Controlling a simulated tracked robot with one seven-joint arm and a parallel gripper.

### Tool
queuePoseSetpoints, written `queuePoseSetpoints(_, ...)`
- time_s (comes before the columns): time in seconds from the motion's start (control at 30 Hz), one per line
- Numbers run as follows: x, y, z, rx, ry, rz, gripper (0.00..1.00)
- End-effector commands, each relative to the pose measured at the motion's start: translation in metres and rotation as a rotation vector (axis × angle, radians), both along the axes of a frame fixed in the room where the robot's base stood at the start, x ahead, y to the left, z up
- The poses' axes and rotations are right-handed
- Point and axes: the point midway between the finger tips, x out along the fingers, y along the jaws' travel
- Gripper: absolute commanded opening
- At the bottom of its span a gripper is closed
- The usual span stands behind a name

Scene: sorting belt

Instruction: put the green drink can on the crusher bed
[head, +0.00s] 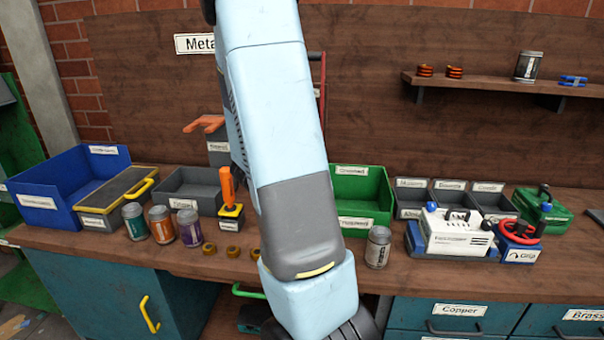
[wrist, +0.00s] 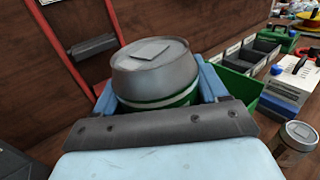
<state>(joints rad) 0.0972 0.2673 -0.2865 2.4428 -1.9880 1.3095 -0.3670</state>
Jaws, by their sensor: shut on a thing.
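My gripper (wrist: 158,92) is shut on the green drink can (wrist: 160,101), one blue finger on each side. The can's silver top faces the camera, and only a strip of its green side shows; the rest is hidden by the gripper. In the head view, my arm hides the gripper and the held can. A red frame with a dark grey block (wrist: 93,46) stands at upper left in the wrist view and looks like part of the can crusher. A bit of red upright (head: 322,90) shows behind my arm. I cannot make out the crusher bed.
A teal can (head: 134,221), an orange can (head: 161,224) and a purple can (head: 189,226) stand on the bench at left. A grey can (head: 378,247) stands right of my arm, before a green bin (head: 363,186). A white machine (head: 455,232) stands further right.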

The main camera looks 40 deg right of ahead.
Motion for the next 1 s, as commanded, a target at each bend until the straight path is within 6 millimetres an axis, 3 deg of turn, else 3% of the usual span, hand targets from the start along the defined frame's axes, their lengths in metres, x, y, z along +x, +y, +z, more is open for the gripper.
queuePoseSetpoints(0.33,0.051,-0.039,-0.030,-0.001,0.002,0.008,0.44)
queuePoseSetpoints(0.7,0.077,-0.061,-0.074,0.000,0.002,0.011,0.44)
queuePoseSetpoints(1.0,0.085,-0.068,-0.087,0.000,0.002,0.011,0.44)
